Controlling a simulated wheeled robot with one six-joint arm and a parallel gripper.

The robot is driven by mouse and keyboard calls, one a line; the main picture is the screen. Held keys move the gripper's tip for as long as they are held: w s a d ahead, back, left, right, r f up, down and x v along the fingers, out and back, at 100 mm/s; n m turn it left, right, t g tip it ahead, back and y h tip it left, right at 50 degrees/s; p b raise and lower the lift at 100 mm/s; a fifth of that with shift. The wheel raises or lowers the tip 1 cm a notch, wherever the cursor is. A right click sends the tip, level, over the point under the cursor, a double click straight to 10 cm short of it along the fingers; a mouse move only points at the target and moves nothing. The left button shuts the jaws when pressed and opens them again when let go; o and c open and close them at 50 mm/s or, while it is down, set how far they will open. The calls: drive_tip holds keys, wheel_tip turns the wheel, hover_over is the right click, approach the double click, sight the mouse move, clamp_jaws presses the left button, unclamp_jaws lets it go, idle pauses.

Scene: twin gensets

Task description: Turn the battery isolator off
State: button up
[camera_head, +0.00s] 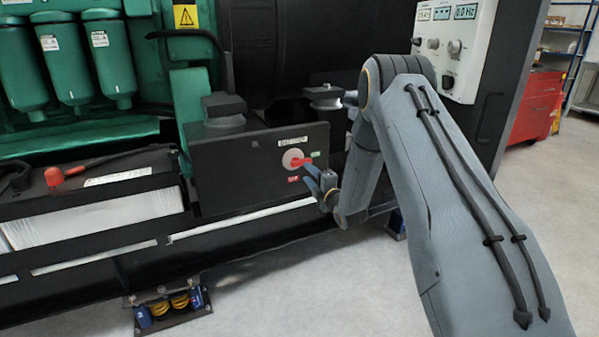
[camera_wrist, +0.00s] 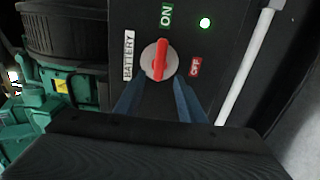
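The battery isolator is a round pale dial with a red handle (camera_head: 297,160) on the front of a black box (camera_head: 240,172). In the wrist view the red handle (camera_wrist: 160,60) stands upright in the picture, towards the green ON label (camera_wrist: 166,15). The red OFF label (camera_wrist: 195,66) is to the right of the dial there, and a BATTERY label (camera_wrist: 129,56) is to the left. My gripper (camera_head: 312,176) is just in front of the dial. In the wrist view its two blue-grey fingers (camera_wrist: 158,88) are apart, with tips near either side of the dial's lower edge. I cannot tell whether they touch it.
A green lamp (camera_wrist: 205,23) is lit on the box. A battery with a red terminal cap (camera_head: 54,176) lies left of the box. A control panel (camera_head: 455,45) stands behind my arm. Clear floor (camera_head: 300,285) lies in front of the black base rail.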

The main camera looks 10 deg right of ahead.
sight(299, 165)
drive_tip(key=b+x, duration=0.1)
drive_tip(key=x, duration=0.6)
drive_tip(key=shift+w+a, duration=0.1)
drive_tip(key=shift+w, duration=0.2)
clamp_jaws()
